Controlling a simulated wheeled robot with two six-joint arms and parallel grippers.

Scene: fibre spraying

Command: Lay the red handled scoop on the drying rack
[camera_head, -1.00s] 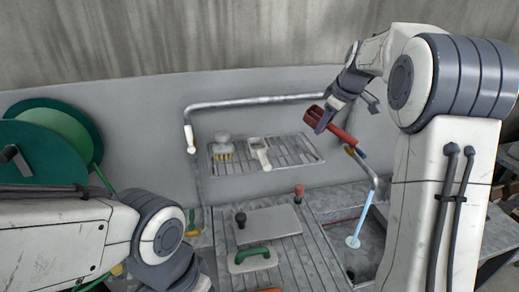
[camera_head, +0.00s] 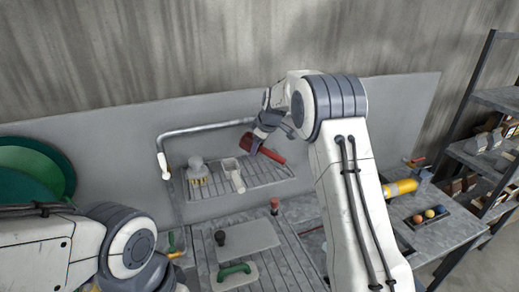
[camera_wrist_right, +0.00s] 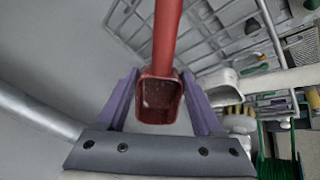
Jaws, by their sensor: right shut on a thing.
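The red handled scoop (camera_head: 271,153) is in my right gripper (camera_head: 259,143), over the back right part of the drying rack (camera_head: 262,177). In the right wrist view, the open red bowl (camera_wrist_right: 158,100) is between the purple fingers of the gripper (camera_wrist_right: 160,95), and the handle runs up and away. I cannot tell whether the scoop touches the rack. The rack bars also show in the right wrist view (camera_wrist_right: 130,30). My left arm is at the lower left of the head view, with its fingers out of frame.
A brush (camera_head: 197,172) and a white scoop (camera_head: 231,170) lie on the rack's left half. A metal pipe (camera_head: 215,127) runs behind and above the rack. A green handled trowel (camera_head: 234,272) and a grey plate (camera_head: 247,236) are on the bench in front.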

